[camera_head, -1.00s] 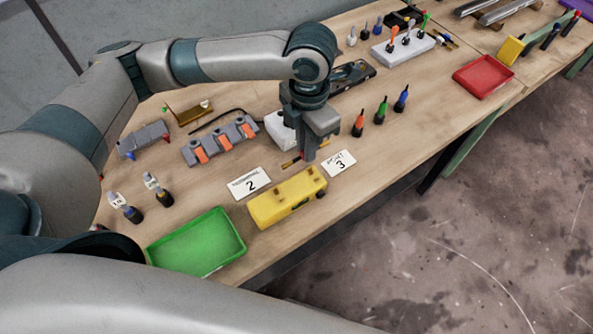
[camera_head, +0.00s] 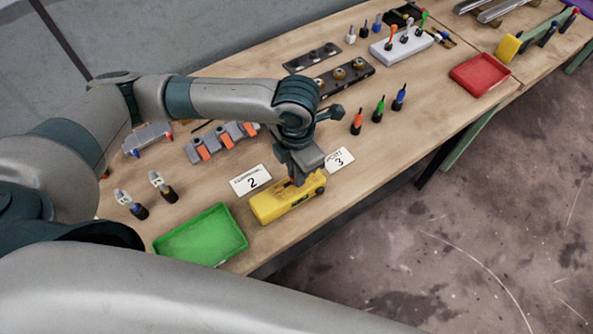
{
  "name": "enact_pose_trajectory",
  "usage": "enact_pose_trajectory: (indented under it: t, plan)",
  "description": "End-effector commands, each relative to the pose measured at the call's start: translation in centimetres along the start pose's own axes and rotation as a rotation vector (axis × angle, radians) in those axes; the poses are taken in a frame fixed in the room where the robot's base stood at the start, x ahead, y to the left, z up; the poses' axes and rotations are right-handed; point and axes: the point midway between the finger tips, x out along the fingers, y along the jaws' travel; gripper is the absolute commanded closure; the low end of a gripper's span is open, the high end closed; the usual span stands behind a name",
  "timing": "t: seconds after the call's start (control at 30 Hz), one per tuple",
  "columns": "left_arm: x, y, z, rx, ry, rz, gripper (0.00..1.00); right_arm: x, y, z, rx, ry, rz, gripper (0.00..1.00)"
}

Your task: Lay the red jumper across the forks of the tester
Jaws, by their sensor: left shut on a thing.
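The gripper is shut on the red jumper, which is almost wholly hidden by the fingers. The forks of the tester are mostly hidden behind the gripper too, so I cannot tell whether the jumper touches them. My right gripper is not in view.
The green tray (camera_head: 160,247) is left of the tester. Cards 2 (camera_head: 250,181) and 3 (camera_head: 340,160) lie behind it. A grey block with orange clips (camera_head: 222,140) is further back. Upright tools with red, green and blue tops (camera_head: 379,108) stand right. A red tray (camera_head: 480,74) is far right.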

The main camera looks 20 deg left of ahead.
Motion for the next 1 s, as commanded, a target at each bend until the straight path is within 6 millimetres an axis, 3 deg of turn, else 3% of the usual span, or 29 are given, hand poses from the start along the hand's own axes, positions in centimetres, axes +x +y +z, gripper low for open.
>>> enact_pose_trajectory:
  t: [0.13,0.6,0.63,0.7,1.0]
  plan:
    - [1.0,0.0,0.0,0.0,0.0,-0.001,1.0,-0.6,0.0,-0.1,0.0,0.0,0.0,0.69]
    - [1.6,0.0,0.0,0.0,-0.001,0.001,1.0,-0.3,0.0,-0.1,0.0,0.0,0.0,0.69]
    - [1.6,0.0,0.0,0.0,-0.001,0.001,0.82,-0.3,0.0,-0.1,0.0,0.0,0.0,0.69]
    - [1.6,0.0,0.0,0.0,-0.001,0.001,0.68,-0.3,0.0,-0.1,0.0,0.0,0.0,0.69]
    - [1.5,0.0,0.0,0.0,-0.001,0.0,0.68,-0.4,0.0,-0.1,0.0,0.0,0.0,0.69]
